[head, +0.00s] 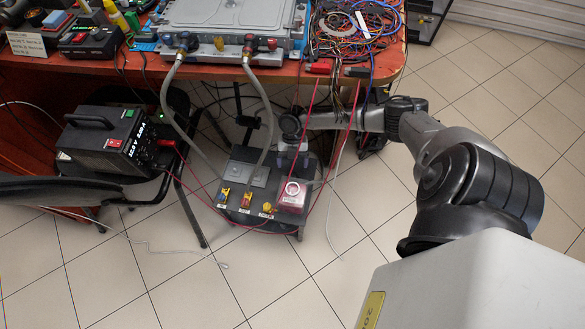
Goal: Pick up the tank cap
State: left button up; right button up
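A small box with pink contents, likely the tank (291,202), sits at the front right corner of a dark unit on the floor. A pale round piece, possibly the tank cap (293,188), shows on its top; I cannot tell cap from open mouth. My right arm reaches in from the right, and my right gripper (296,160) points down just behind and above the tank. Its fingers are small and dark, so their opening and any contact are unclear. My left gripper is not in view.
Thin red cables hang beside my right arm. A black power box (105,140) stands left. Tiled floor (375,225) is free at right.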

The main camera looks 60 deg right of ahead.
aim_at(292, 175)
jog(key=shift+b+x, duration=0.65)
jog(key=shift+x, duration=0.85)
jog(key=b+x, duration=0.2)
jog(key=x, duration=0.1)
jog(key=shift+f, duration=0.1)
jog(key=shift+s+a+f, duration=0.15)
jog(key=shift+a+f, duration=0.1)
jog(key=shift+f, duration=0.1)
jog(key=shift+r, duration=0.1)
jog(key=c, duration=1)
